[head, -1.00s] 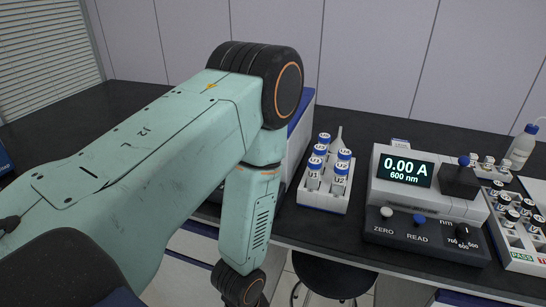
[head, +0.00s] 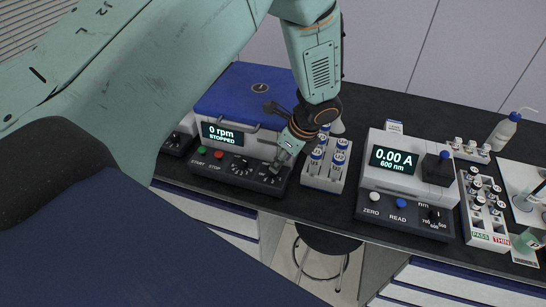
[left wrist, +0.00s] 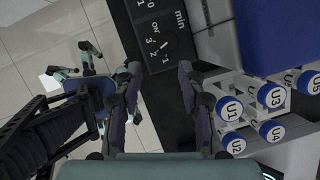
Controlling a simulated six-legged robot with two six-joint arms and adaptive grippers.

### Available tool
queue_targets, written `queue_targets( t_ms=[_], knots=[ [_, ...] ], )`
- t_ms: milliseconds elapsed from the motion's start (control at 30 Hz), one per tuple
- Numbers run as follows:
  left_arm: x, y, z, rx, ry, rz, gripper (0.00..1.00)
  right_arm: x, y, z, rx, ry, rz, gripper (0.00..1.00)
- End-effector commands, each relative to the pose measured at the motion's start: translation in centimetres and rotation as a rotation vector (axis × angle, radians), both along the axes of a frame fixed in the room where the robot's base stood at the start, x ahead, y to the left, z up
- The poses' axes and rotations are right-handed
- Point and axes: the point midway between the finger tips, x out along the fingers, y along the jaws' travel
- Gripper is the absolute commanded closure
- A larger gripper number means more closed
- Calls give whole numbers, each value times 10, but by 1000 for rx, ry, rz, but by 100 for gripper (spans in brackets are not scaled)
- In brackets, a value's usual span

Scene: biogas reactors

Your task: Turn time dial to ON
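The time dial (left wrist: 171,40) is a small dark knob on the black control panel in the left wrist view. Marks ON, 3, 2 and 1 and the word min stand around it; its exact pointer setting is too small to tell. My left gripper (left wrist: 160,80) is open and empty, its two fingers apart over the panel's edge near the dial. In the head view the left gripper (head: 281,158) is low over the right end of the centrifuge panel (head: 225,172) and partly covers the dial there. My right gripper is not in view.
The centrifuge display (head: 222,134) reads 0 rpm STOPPED; another dial (head: 241,167) sits mid-panel. A rack of blue-capped tubes (head: 325,182) stands close to the right of the gripper. The photometer (head: 393,160) stands further right. A stool (head: 328,240) is below the bench edge.

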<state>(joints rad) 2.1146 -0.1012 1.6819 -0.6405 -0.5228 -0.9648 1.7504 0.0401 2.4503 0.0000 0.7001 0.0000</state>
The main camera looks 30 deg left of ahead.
Motion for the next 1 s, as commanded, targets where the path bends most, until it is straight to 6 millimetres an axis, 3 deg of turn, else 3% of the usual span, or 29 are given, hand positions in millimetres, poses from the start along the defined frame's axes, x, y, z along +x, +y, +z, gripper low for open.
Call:
queue_targets(
  t_ms=[167, 500, 700, 1000],
  knots=[
    [12, 10, 5, 41, 8, -47, 60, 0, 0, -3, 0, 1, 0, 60],
    [13, 30, -42, 38, 8, -45, 60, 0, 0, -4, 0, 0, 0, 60],
    [14, 37, -59, 37, 5, -45, 60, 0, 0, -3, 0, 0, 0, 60],
    [14, 38, -62, 37, 5, -45, 60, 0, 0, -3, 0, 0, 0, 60]
  ],
)
